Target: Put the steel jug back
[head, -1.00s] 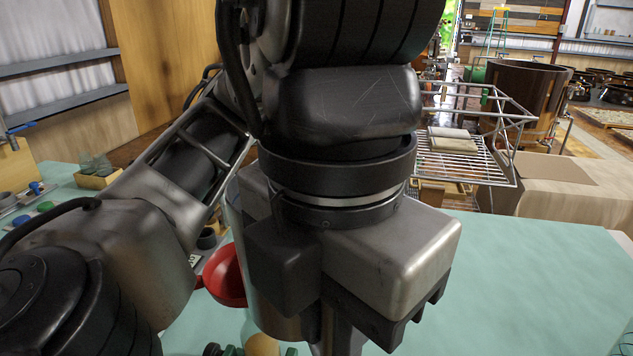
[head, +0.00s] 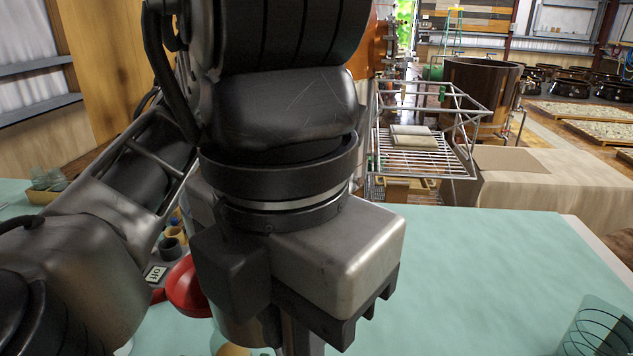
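My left gripper (head: 300,345) hangs in the middle of the head view, pointing down, with its fingers running to the bottom edge. Part of a grey metal cylinder, which looks like the steel jug (head: 233,332), shows behind and below the gripper's left side. The gripper body hides most of it. I cannot tell whether the fingers are around it or in front of it, nor how far apart they are. My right gripper is not in view.
A red bowl-like thing (head: 186,288) is just left of the cylinder. A clear ribbed container (head: 603,328) is at the bottom right. The green tabletop (head: 480,270) between is bare.

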